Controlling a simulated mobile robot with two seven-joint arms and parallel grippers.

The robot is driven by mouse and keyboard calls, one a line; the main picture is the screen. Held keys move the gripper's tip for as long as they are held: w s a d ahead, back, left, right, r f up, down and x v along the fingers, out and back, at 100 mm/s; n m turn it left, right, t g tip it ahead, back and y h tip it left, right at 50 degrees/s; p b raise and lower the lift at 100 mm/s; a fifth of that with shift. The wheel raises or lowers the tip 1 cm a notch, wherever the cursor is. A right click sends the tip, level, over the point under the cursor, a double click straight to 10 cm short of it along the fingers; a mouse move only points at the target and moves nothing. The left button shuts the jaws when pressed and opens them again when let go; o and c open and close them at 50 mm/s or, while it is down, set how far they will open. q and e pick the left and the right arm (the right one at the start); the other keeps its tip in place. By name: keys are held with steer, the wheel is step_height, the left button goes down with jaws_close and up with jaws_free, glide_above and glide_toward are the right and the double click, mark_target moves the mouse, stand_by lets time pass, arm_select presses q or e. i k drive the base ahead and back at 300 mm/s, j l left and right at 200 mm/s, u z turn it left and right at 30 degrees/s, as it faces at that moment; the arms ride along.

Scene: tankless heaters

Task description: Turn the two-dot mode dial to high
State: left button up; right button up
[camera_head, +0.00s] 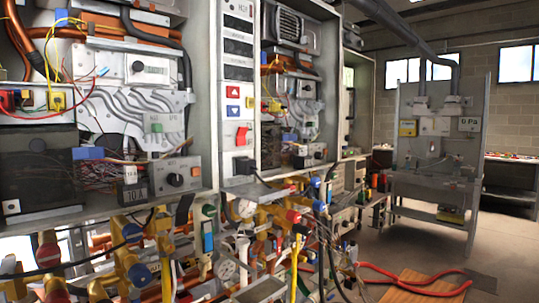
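A heater unit with its cover off fills the left side. On its lower grey panel sits a round black dial (175,179) with a light pointer mark. A second, smaller dark knob (137,66) is on a white plate higher up. A farther heater unit has a similar black dial (318,155) on its lower panel. Dot marks are too small to make out, so I cannot tell which dial is the two-dot one or its setting. Neither of my grippers is in view.
A control column has a red up button (233,91), a blue down button (233,110) and a red switch (241,136). Red-handled pliers (420,289) lie at lower right. Open floor (365,240) lies right of the units.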

mark_target(319, 156)
steer(key=z, duration=0.45)
steer(key=l+u, duration=0.1)
steer(key=u, duration=0.35)
steer(key=i+l+u, duration=0.1)
steer(key=u, duration=0.35)
steer(key=l+u, duration=0.2)
steer(key=u, duration=0.25)
steer(key=l+u, duration=0.55)
steer(key=l, duration=0.3)
steer(key=k+l+u, duration=0.15)
steer(key=l, duration=0.25)
steer(key=k+l+u, duration=0.1)
steer(key=l, duration=0.35)
